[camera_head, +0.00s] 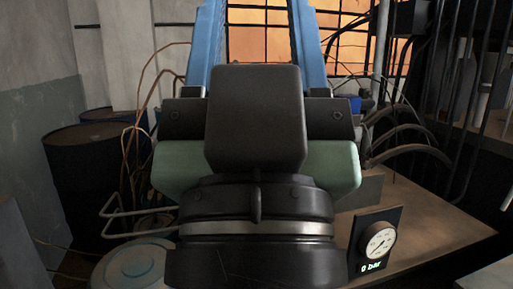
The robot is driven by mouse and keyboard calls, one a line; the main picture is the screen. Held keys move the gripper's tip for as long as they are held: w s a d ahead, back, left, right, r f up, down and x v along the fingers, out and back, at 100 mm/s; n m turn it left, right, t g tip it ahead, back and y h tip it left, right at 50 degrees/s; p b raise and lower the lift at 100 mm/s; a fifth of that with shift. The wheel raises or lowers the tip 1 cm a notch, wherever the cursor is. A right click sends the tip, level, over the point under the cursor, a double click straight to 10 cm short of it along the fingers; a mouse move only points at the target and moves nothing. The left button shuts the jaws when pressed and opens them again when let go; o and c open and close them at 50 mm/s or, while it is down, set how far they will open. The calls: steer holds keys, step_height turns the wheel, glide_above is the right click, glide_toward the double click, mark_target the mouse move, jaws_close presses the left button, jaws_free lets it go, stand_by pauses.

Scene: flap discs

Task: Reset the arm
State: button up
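Large dark links of my own arm, one with a light grey ring, fill the middle of the head view and stand close to the camera. I see no flap disc. Much of what lies behind the arm is hidden.
A gauge (378,242) reading "0 bar" stands on the brown tabletop (440,225) at right. Dark drums (88,175), a lidded drum (130,265) and loose cables (127,150) are at left.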

step_height(320, 180, up, 16)
steer(key=p, duration=1.4)
steer(key=shift+r, duration=0.25)
